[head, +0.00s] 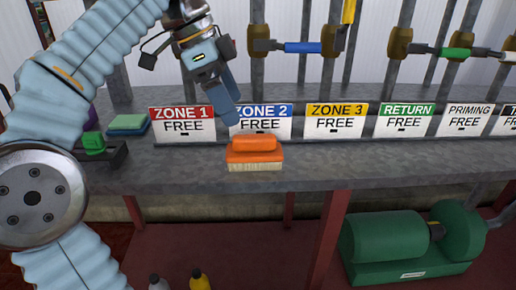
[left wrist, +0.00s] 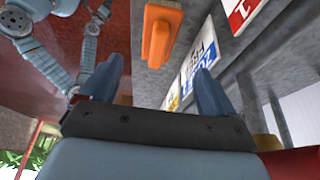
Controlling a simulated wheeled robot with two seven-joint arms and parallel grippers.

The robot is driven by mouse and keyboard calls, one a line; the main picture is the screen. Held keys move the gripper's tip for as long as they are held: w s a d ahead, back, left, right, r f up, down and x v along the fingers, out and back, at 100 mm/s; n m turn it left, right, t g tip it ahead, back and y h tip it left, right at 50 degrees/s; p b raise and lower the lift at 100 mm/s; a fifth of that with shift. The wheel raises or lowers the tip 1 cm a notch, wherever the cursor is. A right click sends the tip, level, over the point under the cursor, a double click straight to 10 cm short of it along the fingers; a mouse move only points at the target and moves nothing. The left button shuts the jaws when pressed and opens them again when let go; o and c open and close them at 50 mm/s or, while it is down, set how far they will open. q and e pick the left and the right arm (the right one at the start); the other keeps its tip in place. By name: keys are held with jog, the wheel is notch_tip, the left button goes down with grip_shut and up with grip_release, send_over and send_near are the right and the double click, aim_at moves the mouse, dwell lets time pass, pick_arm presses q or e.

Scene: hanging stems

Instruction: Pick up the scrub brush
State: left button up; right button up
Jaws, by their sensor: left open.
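The scrub brush (head: 254,151) has an orange body and handle with pale bristles. It stands bristles down on the grey shelf, in front of the Zone 2 sign. In the left wrist view the orange brush (left wrist: 158,36) lies beyond the fingers, near the top middle. My left gripper (head: 228,98) is above and slightly left of the brush, pointing down, apart from it. In the left wrist view its two blue fingers (left wrist: 158,92) are spread with nothing between them. My right gripper cannot be made out in either view.
The grey shelf (head: 350,170) carries a row of signs, including Zone 1 (head: 182,125) and Zone 3 (head: 336,121), close behind the brush. Sponges (head: 128,124) lie at the left. Pipes with valves (head: 303,47) rise behind. A green pump (head: 390,245) and bottles stand below.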

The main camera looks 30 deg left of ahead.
aim_at(253, 136)
pick_arm(q)
jog(key=b+x, duration=0.1)
jog(key=x, duration=0.9)
jog(key=shift+d+f+b, duration=0.2)
jog(key=shift+d+b, duration=0.1)
jog(key=shift+b, duration=0.1)
jog(key=c, duration=1.2)
pick_arm(e)
notch_tip(253, 136, down, 2)
jog(key=shift+f, duration=0.15)
pick_arm(q)
jog(key=shift+w+r, duration=0.1)
jog(key=shift+r, duration=0.05)
jog(key=shift+r, duration=0.3)
notch_tip(253, 136, up, 3)
jog(key=shift+p, duration=0.45)
jog(key=s+d+r, duration=0.1)
jog(key=s+r, duration=0.8)
jog(key=s, duration=0.5)
pick_arm(e)
jog(key=shift+r, duration=0.7)
